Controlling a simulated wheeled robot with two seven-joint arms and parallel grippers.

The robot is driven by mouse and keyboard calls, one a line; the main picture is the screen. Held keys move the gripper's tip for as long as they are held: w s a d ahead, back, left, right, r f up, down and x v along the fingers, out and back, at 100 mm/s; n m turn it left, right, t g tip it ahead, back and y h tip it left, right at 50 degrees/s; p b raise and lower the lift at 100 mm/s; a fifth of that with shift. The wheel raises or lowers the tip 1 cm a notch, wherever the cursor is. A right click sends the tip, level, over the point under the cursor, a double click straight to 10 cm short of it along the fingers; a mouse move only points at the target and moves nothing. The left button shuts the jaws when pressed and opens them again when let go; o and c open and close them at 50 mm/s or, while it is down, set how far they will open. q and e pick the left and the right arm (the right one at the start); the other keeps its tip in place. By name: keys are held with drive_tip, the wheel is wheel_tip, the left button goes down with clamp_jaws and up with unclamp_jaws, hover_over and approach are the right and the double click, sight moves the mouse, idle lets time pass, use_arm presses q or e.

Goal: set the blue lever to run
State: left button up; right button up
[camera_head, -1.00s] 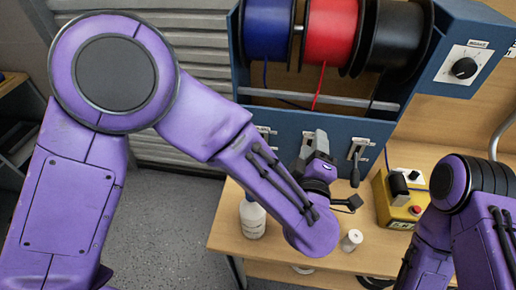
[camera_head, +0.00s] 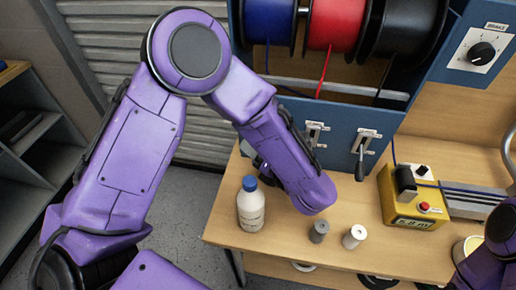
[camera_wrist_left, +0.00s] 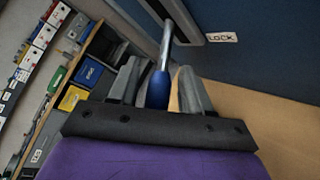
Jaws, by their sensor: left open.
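In the left wrist view, the blue lever's blue grip (camera_wrist_left: 158,90) sits between the two fingers of my left gripper (camera_wrist_left: 157,72), with its metal shaft running up to the blue panel. The fingers are open, with a visible gap on the right side; I cannot tell whether the left one touches. A LOCK label (camera_wrist_left: 221,37) is on the panel, right of the shaft. No run label is readable. In the head view, my forearm hides the blue lever and most of my left gripper (camera_head: 259,162). My right gripper is out of view.
Two other levers, one middle (camera_head: 314,133) and one black-handled (camera_head: 361,160), are on the panel (camera_head: 337,115). A blue-capped bottle (camera_head: 251,208), a grey cylinder (camera_head: 319,231), a white spool (camera_head: 354,237) and a yellow box (camera_head: 412,200) stand on the workbench (camera_head: 285,235).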

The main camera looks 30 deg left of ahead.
use_arm(q)
drive_tip(key=shift+a+f, duration=0.1)
drive_tip(key=shift+a, duration=0.2)
clamp_jaws()
drive_tip(key=shift+d, duration=0.25)
drive_tip(key=shift+a+r+p, duration=0.1)
drive_tip(key=shift+r+p, duration=0.2)
drive_tip(key=shift+p, duration=0.1)
drive_tip(key=shift+s+r+m+g+h+p, duration=0.2)
drive_tip(key=shift+r+m+g+h+p, duration=0.7)
drive_tip(key=shift+p, duration=1.05)
drive_tip(key=shift+s+r+m+g+h+p, duration=0.15)
drive_tip(key=shift+r+m+g+h+p, duration=0.45)
drive_tip(key=shift+m+g+p, duration=0.95)
drive_tip(key=shift+n+t+p, duration=0.35)
drive_tip(key=shift+n+p, duration=0.05)
drive_tip(key=shift+n, duration=0.15)
